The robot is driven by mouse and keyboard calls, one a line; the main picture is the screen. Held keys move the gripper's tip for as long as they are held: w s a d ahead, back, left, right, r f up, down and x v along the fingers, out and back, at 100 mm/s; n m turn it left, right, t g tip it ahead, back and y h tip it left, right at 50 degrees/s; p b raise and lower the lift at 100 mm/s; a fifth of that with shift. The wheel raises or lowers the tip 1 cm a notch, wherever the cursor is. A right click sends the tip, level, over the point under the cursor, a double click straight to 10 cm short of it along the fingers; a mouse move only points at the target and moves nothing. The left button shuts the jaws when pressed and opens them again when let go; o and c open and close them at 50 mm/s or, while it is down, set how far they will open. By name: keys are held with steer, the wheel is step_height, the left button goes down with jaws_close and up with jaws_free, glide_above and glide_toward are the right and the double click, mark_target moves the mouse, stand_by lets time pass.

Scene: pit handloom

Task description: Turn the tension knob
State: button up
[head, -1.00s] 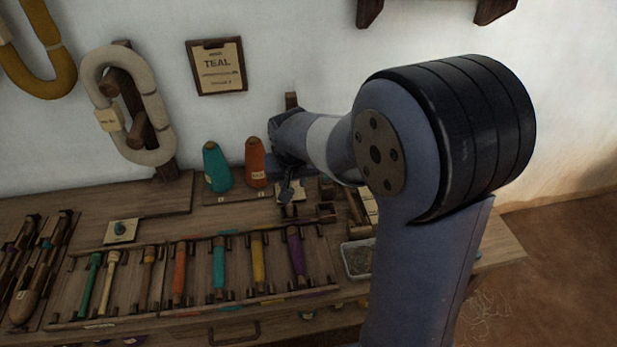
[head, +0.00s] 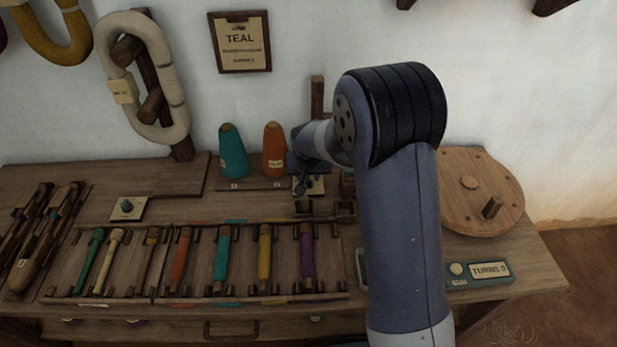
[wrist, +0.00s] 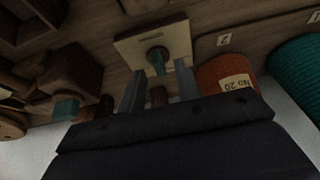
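A cream plate with a small teal knob (wrist: 157,57) lies ahead of my gripper in the wrist view. My gripper (wrist: 159,90) is open, its two grey fingers pointing toward this plate with the knob in line with the gap. I cannot tell whether they touch it. A brown peg shows between the fingers. In the head view my gripper (head: 303,185) is small and dark, in front of the plate (head: 318,186) and partly hiding it. No readable label tells which is the tension knob.
An orange cone (head: 274,150) and a teal cone (head: 233,152) stand just left of my gripper. A wooden block with a teal tip (wrist: 65,108) is close by in the wrist view. A rack of coloured bobbins (head: 220,260), a round wooden disc (head: 480,190) and a turns counter (head: 482,272) share the bench.

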steer(key=shift+w+f, duration=0.25)
steer(key=shift+f, duration=0.35)
steer(key=shift+c, duration=0.5)
jaws_close()
